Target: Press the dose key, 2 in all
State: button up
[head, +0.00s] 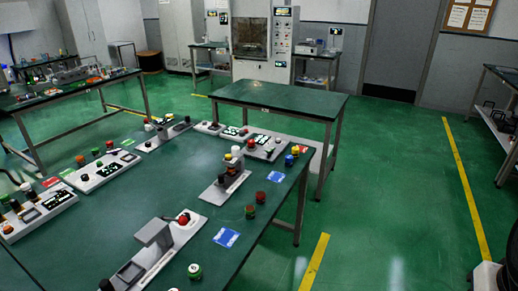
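Several small grey control units stand on the green-topped table (228,262). One unit at the left (44,208) has a lit display and dark and red knobs or keys. Another unit (105,170) behind it also has a lit display and coloured knobs. A stepped grey unit (153,254) with a red knob (183,219) is nearest at the front. A further unit (265,146) with a display and red and yellow knobs is at the back right. Labels are too small to read, so I cannot tell which is the microwave generator or the dose key. My gripper is not in view.
Loose coloured canisters (250,211) and blue cards (226,237) lie near the table's right edge. A bare green table (280,98) stands behind. Another cluttered bench (70,88) is at the left. The green floor (385,180) at the right is mostly clear.

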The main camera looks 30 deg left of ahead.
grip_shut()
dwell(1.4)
